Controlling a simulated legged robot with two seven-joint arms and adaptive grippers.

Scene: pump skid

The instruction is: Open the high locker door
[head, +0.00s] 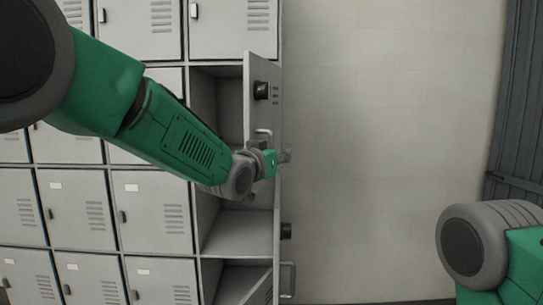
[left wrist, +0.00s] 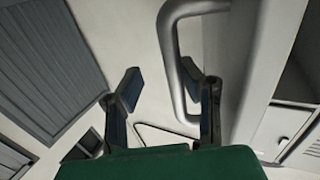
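The high locker door (head: 260,95) stands swung outward from the right-hand locker column, with its dark compartment open beside it. It carries a black lock (head: 261,91) and, below it, a silver bar handle (head: 264,132). My left gripper (head: 284,157) is at the lower part of this door, partly hidden by my wrist. In the left wrist view its two fingers (left wrist: 167,95) are apart. A silver handle (left wrist: 172,60) passes between them, with the right finger on the door side of the bar. Contact with the bar cannot be told. My right gripper is out of view.
Closed grey lockers (head: 150,210) fill the left. Below the high door, another door with a black lock (head: 286,231) and bar handle (head: 288,279) also stands open. A bare wall (head: 390,150) lies to the right, with a dark ribbed panel (head: 520,100) at the far right.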

